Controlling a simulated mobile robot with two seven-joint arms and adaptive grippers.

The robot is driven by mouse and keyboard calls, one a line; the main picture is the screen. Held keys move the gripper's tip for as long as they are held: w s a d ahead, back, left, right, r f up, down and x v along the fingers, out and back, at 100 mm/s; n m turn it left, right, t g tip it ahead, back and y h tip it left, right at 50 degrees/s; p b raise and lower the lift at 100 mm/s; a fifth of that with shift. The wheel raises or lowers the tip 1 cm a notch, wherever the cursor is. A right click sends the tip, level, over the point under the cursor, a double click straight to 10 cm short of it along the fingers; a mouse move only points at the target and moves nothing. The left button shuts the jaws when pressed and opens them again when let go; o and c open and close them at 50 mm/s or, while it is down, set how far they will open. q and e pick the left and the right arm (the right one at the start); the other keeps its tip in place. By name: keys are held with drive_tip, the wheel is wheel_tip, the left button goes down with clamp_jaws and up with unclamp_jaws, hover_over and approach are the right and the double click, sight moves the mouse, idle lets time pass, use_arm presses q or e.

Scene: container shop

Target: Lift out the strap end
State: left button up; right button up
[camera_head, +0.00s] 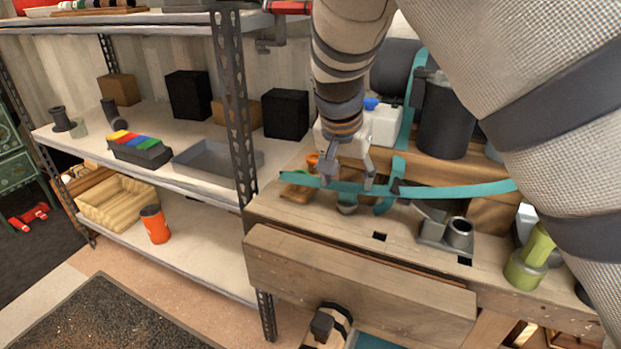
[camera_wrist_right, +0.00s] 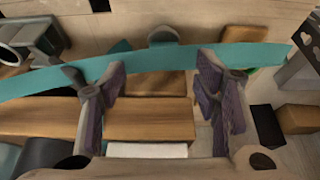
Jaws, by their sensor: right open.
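The teal strap (camera_head: 455,190) stretches left to right above the wooden workbench, with its free end at the left. Another teal length stands upright behind it. In the right wrist view the strap (camera_wrist_right: 155,59) crosses the whole gap between my fingers, and its end lies past the right finger. My right gripper (camera_head: 347,182) points down at the strap near that end. Its fingers (camera_wrist_right: 158,90) are apart with nothing clamped between them. I cannot tell whether the fingertips touch the strap. My left gripper is not in view.
A metal fitting (camera_head: 447,232) and a green bottle-like object (camera_head: 530,257) stand on the bench at the right. A dark cylinder (camera_head: 446,118) and a white container (camera_head: 384,126) stand behind. A shelf post (camera_head: 236,110) rises left of the bench. The bench front is mostly clear.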

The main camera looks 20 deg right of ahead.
sight(347, 189)
drive_tip(key=x, duration=0.8)
drive_tip(key=shift+w+f+b, duration=0.1)
drive_tip(key=shift+w+b, duration=0.15)
drive_tip(key=shift+b, duration=0.15)
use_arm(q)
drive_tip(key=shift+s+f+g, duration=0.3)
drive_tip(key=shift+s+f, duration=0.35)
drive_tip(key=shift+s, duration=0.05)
use_arm(e)
drive_tip(key=c, duration=1.2)
